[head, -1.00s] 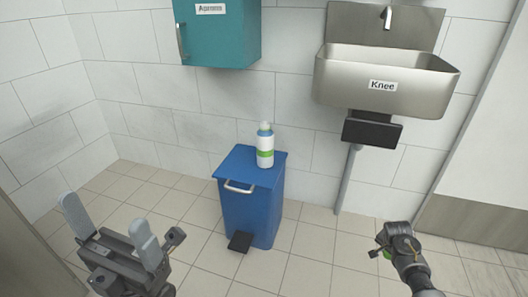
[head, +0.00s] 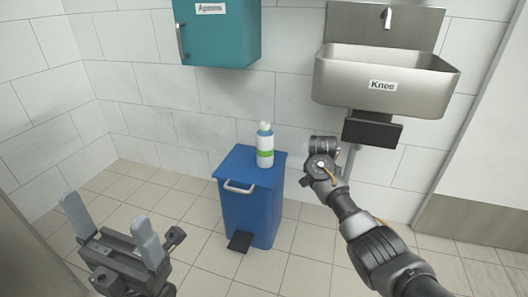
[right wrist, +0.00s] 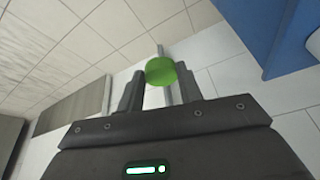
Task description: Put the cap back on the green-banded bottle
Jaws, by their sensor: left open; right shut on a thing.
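The green-banded bottle (head: 265,147) stands upright on the lid of the blue bin (head: 246,205). My left gripper (head: 112,225) is open and empty at the lower left, away from the bin.
A steel sink (head: 385,80) with a black knee plate (head: 371,132) hangs on the wall behind my right arm. A teal cabinet (head: 218,35) is on the wall above the bin. The bin has a front handle and a black pedal. The tiled floor around it is clear.

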